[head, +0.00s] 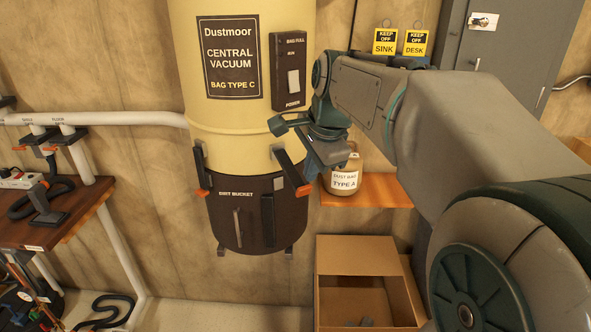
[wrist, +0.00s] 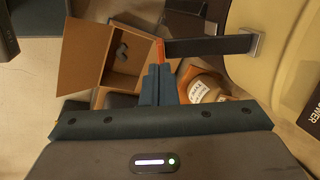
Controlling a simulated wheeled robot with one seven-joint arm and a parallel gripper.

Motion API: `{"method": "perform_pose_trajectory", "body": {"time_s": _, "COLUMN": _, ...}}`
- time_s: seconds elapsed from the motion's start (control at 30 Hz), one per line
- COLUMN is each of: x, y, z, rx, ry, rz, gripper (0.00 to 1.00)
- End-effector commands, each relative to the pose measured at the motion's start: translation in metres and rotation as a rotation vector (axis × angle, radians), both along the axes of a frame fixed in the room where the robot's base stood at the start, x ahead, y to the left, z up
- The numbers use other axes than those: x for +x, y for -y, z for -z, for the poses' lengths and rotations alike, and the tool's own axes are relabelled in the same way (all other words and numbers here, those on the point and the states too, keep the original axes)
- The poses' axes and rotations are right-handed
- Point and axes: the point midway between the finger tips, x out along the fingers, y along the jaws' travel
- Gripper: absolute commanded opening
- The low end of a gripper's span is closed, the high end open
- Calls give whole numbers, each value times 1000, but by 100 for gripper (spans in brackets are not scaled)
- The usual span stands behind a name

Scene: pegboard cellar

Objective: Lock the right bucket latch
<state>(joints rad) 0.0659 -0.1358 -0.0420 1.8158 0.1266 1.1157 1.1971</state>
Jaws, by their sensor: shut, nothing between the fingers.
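The cream central vacuum (head: 245,120) hangs on the wall with a dark dirt bucket (head: 240,225) at its bottom. The right bucket latch (head: 287,168) is a dark lever with an orange tip, slanting down and outward from its upper mount. In the wrist view the right latch (wrist: 205,46) stands out from the vacuum, its orange tip just beyond my fingertips. The left latch (head: 200,172) has an orange tip too. My gripper (head: 315,176) is shut and empty beside the right latch's tip; its fingers also show in the wrist view (wrist: 159,72). I cannot tell whether they touch it.
A brown dust bag jar (head: 343,180) stands on a small wooden shelf (head: 375,190) close behind my gripper. An open cardboard box (head: 355,255) is on the floor below. A workbench (head: 60,220) is at the left, and a grey cabinet (head: 490,60) at the back right.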

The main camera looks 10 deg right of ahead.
Motion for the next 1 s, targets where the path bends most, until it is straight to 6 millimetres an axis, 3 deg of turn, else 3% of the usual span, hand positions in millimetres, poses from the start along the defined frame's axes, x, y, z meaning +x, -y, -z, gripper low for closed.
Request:
{"method": "perform_pose_trajectory", "body": {"time_s": 0.1, "x": 6, "y": -2, "z": 16, "rx": 1, "ry": -4, "rz": -2, "gripper": 0}}
{"method": "perform_pose_trajectory", "body": {"time_s": 0.3, "x": 11, "y": -3, "z": 30, "rx": 0, "ry": -1, "rz": -1, "gripper": 0}}
{"method": "perform_pose_trajectory", "body": {"time_s": 0.77, "x": 12, "y": -3, "z": 32, "rx": 1, "ry": 4, "rz": 0, "gripper": 0}}
{"method": "perform_pose_trajectory", "body": {"time_s": 1.0, "x": 11, "y": -2, "z": 43, "rx": 11, "ry": 47, "rz": 1, "gripper": 0}}
